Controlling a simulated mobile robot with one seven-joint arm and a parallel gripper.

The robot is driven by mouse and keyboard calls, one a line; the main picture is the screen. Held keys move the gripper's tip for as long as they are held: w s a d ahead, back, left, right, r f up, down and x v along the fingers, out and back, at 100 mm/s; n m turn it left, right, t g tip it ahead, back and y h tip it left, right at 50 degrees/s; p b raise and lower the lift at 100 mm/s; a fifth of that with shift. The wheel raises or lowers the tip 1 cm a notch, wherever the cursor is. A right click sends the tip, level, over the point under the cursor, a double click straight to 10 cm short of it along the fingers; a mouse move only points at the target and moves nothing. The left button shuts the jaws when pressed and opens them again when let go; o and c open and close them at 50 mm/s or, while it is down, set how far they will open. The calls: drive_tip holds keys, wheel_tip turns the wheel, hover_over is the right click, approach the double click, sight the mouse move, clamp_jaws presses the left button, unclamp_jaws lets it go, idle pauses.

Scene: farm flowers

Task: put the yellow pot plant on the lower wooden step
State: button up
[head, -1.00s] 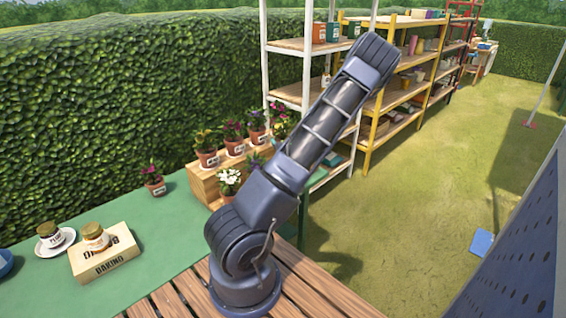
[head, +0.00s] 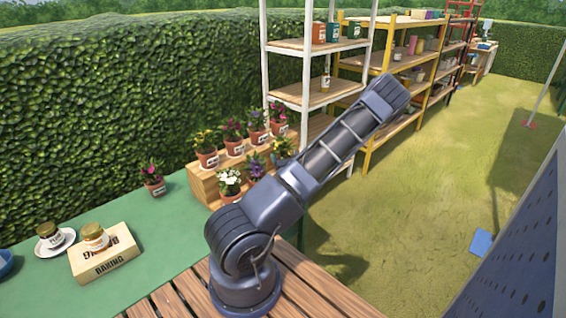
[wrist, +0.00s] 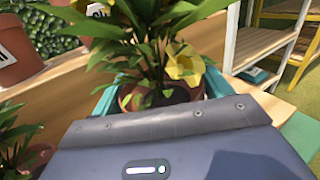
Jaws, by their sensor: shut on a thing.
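The yellow pot plant (wrist: 165,75) sits between the teal fingers of my gripper (wrist: 160,92), which are shut on its brown pot in the wrist view. In the head view the yellow plant (head: 283,148) shows at the right end of the lower wooden step, partly behind my arm. The lower wooden step (wrist: 268,100) shows just right of the pot in the wrist view. I cannot tell whether the pot's base touches it. My gripper is hidden behind my arm in the head view.
A white-flowered plant (head: 229,181) and a purple one (head: 254,166) stand left on the lower step. Several potted plants line the upper step, including a red-flowered one (head: 233,136). A white-framed shelf (head: 318,92) stands close behind on the right.

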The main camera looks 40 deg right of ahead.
drive_tip(key=shift+f, duration=1.2)
drive_tip(key=o, duration=1.3)
drive_tip(key=shift+f, duration=0.15)
